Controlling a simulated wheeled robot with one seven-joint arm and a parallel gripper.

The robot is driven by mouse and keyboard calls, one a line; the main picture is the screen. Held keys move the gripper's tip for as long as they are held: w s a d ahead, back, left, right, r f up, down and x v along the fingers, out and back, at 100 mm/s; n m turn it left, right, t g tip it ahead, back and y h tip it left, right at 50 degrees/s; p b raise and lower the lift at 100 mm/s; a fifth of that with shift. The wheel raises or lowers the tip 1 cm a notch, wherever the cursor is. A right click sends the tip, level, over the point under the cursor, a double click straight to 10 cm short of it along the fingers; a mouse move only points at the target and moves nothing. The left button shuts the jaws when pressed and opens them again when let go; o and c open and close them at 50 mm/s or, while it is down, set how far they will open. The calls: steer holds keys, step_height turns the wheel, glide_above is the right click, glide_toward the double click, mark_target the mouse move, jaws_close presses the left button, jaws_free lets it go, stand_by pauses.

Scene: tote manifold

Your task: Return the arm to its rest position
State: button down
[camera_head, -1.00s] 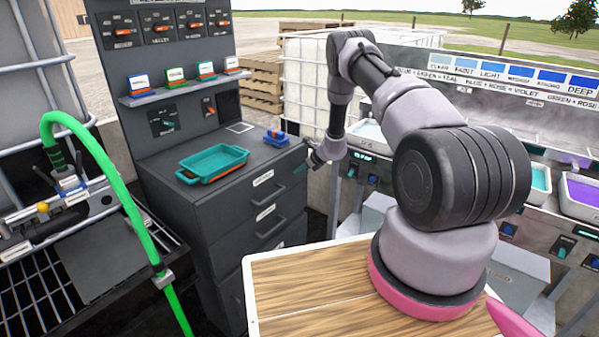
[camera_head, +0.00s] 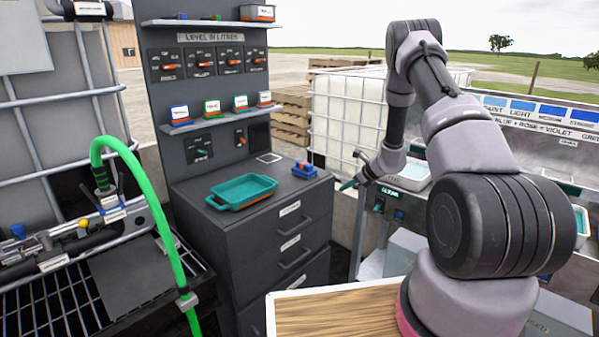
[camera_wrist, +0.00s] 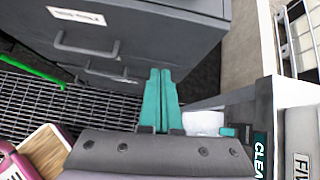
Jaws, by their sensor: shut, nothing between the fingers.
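My gripper (camera_head: 349,184) hangs at the end of my bent arm, to the right of the dark drawer cabinet in the head view. In the wrist view my gripper (camera_wrist: 162,72) shows its two teal fingers pressed together with nothing between them. It points toward the floor grating beside the drawer cabinet (camera_wrist: 150,30). My arm rises from its base on the wooden top and folds over at the elbow, with the forearm hanging down. The gripper appears apart from the things around it.
The drawer cabinet (camera_head: 262,222) carries a teal tray (camera_head: 242,190) and a small blue-and-red item (camera_head: 304,169). A green hose (camera_head: 166,235) arches at the left. A trough stand with labelled panels (camera_head: 392,212) is close to the right of the gripper. Open floor grating (camera_wrist: 60,105) lies below.

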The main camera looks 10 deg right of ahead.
steer(key=s+a+r+n, duration=0.3)
steer(key=s+r+n, duration=0.1)
steer(key=r, duration=0.7)
steer(key=s+a+r+n+g+y, duration=0.1)
steer(key=s+a+r+n, duration=0.25)
steer(key=r, duration=0.65)
steer(key=s+a+r+n, duration=0.3)
steer(key=s+r+n, duration=0.15)
steer(key=r, duration=0.65)
steer(key=s+d+r+n+h, duration=0.1)
steer(key=s+r+n, duration=0.2)
steer(key=s, duration=0.7)
steer(key=s+r+n+h, duration=0.2)
steer(key=s+r+n, duration=0.2)
steer(key=s, duration=0.5)
steer(key=s+d+r+n+t+h, duration=0.1)
steer(key=s+r+n+h, duration=0.1)
steer(key=s, duration=0.8)
step_height(320, 180, up, 3)
steer(key=shift+s+d+f+n, duration=0.15)
steer(key=shift+s+d+n, duration=0.15)
steer(key=shift+n, duration=0.6)
steer(key=shift+a, duration=0.1)
